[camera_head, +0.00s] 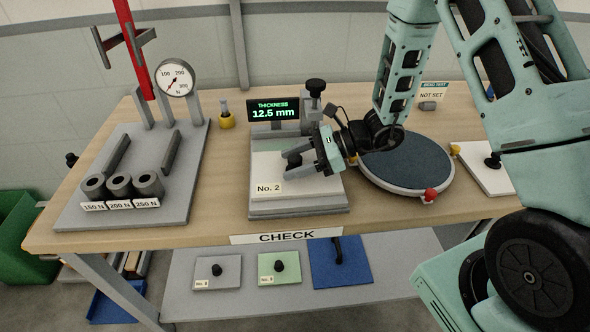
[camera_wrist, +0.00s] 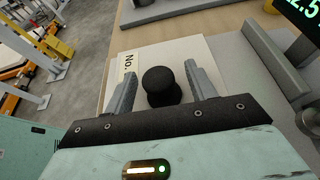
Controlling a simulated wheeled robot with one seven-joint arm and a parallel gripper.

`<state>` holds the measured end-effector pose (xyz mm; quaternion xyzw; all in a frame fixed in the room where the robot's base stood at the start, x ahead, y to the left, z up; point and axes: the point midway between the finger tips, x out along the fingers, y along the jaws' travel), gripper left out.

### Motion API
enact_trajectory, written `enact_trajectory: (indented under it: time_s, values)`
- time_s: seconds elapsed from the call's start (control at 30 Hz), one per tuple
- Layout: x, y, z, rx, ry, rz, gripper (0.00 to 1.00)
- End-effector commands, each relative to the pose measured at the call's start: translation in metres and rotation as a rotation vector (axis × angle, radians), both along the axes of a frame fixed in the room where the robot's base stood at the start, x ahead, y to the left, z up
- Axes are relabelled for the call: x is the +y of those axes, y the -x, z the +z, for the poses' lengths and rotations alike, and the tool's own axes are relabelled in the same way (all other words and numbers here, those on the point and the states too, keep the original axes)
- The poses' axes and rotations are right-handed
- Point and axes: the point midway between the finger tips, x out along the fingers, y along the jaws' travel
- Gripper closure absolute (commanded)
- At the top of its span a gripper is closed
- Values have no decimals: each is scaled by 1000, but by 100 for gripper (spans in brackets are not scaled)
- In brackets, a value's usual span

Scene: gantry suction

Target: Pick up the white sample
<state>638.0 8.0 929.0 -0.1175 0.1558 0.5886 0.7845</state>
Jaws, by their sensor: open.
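The white sample (camera_head: 268,168) is a flat pale plate labelled "No. 2", lying on the grey base of the thickness gauge (camera_head: 310,208). A black knob stands on it; in the wrist view the knob (camera_wrist: 160,86) sits between the two grey fingers of my gripper (camera_wrist: 157,82). In the head view my gripper (camera_head: 291,165) reaches in from the right, low over the plate. Its fingers are open, with a gap visible on each side of the knob. The wrist view also shows the white sample (camera_wrist: 196,48) beyond and around the fingers. The gauge display reads 12.5 mm.
A round dark pad (camera_head: 408,165) lies right of the gauge, with another white plate (camera_head: 490,178) beyond it. A force stand (camera_head: 130,205) with several weights is at left. Grey (camera_head: 230,280), green (camera_head: 268,262) and blue (camera_head: 350,272) plates lie on the lower shelf.

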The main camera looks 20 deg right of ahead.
Motion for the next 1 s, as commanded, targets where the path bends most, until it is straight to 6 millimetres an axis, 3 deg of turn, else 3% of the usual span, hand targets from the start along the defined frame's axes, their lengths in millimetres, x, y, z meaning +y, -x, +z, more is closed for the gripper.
enact_trajectory:
  time_s: [0.07,0.27,0.67,0.87,1.0]
  values:
    - [0,0,0,0,0,0,44]
    - [0,0,0,0,0,0,100]
    - [0,0,6,-2,-2,-1,100]
    - [-1,-1,29,-6,0,-1,100]
    - [-1,0,55,-8,0,0,100]
